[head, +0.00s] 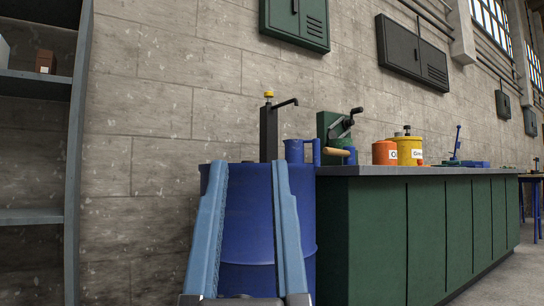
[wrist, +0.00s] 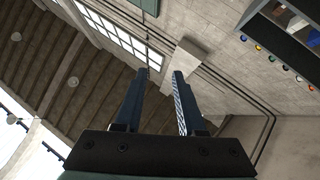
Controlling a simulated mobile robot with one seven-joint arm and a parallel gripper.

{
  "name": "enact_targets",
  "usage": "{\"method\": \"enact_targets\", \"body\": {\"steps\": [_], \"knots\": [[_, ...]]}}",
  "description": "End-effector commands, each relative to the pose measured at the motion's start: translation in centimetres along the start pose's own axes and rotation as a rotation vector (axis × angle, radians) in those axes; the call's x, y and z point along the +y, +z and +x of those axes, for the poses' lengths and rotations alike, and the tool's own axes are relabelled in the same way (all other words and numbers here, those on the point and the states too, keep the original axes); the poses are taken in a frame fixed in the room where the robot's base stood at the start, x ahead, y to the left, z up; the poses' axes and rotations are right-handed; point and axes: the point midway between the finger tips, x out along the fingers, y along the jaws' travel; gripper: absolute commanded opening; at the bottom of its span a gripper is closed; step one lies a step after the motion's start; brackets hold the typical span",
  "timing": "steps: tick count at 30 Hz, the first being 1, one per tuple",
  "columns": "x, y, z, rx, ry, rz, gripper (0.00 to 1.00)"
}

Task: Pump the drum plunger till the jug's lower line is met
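The blue drum (head: 250,225) stands against the wall, left of the green counter. A dark pump column (head: 268,135) rises from its top, with a yellow plunger knob (head: 268,94) and a spout reaching right. A blue jug (head: 295,151) stands below the spout end, seemingly on the drum top. Its lines and liquid level cannot be made out. My gripper (head: 248,165) is open and empty, fingers pointing up in front of the drum, below the knob. In the wrist view its fingers (wrist: 160,74) are apart, with nothing between them.
The green counter (head: 370,230) runs right, bearing a hand-cranked machine (head: 340,128), an orange tin (head: 384,153), a yellow can (head: 409,150) and small items. A grey shelf (head: 35,217) stands left. Wall cabinets (head: 411,53) hang above. The wall space above the drum is clear.

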Motion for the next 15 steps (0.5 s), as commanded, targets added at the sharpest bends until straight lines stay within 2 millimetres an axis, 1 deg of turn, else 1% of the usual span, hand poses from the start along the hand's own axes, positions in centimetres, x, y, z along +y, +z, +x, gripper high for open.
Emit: {"method": "enact_targets", "body": {"steps": [1, 3, 6, 15], "knots": [[0.0, 0.01, -0.01, 0.0, 0.0, 0.0, 0.28], [0.0, 0.01, -0.01, 0.0, 0.0, 0.0, 0.15], [0.0, 0.01, -0.01, 0.0, 0.0, 0.0, 0.0], [0.0, 0.01, -0.01, 0.0, 0.0, 0.0, 0.0]]}}
